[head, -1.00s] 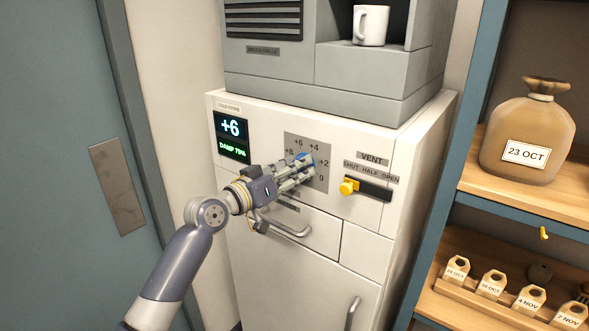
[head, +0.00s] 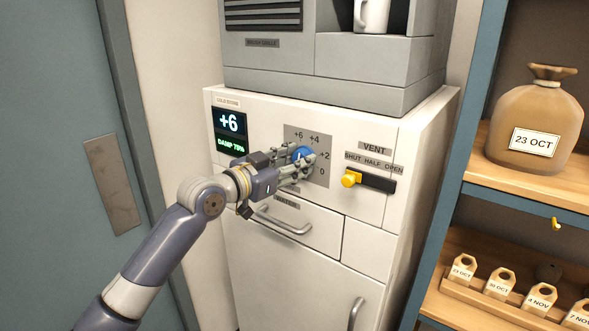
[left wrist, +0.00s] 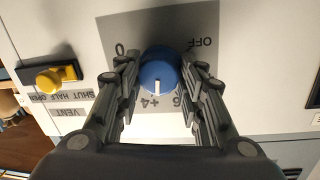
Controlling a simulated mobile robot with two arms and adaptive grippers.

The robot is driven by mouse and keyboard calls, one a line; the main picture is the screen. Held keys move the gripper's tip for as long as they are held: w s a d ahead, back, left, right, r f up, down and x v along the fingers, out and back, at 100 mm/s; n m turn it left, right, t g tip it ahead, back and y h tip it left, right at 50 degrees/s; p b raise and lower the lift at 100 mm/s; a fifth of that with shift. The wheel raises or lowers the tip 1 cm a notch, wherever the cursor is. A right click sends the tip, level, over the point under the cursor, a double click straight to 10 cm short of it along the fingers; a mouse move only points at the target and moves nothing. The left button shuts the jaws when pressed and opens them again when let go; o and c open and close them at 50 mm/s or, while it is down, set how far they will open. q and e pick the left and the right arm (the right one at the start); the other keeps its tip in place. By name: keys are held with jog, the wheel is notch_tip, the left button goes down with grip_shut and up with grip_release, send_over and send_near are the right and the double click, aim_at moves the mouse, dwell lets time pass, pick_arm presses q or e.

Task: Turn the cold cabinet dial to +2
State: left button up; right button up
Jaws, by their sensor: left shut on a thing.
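The blue dial (head: 302,154) sits on a grey scale plate (head: 322,178) on the front of the white cold cabinet (head: 375,140). The fingers hide part of the scale. My right gripper is not in view.
A yellow vent slider (head: 349,179) is right of the dial, under SHUT, HALF, OPEN. A drawer handle (head: 283,222) is below my gripper. A white mug (head: 371,15) stands above.

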pick_arm(q)
jog(key=shift+s+d+r+m+t+y+p, duration=0.15)
jog(key=shift+m+y+p, duration=0.25)
jog(key=shift+m, duration=1.5)
jog(key=shift+w+a+f+m+t+y+p, duration=0.1)
jog(key=shift+m+y+p, duration=0.2)
jog(key=shift+m, duration=1.6)
jog(key=shift+s+d+r+m+t+y+p, duration=0.15)
jog(key=shift+m+y+p, duration=0.25)
jog(key=shift+m, duration=1.5)
jog(key=shift+w+f, duration=0.1)
jog(key=o, duration=1.1)
jog(key=v, duration=1.2)
jog(key=shift+a, duration=0.1)
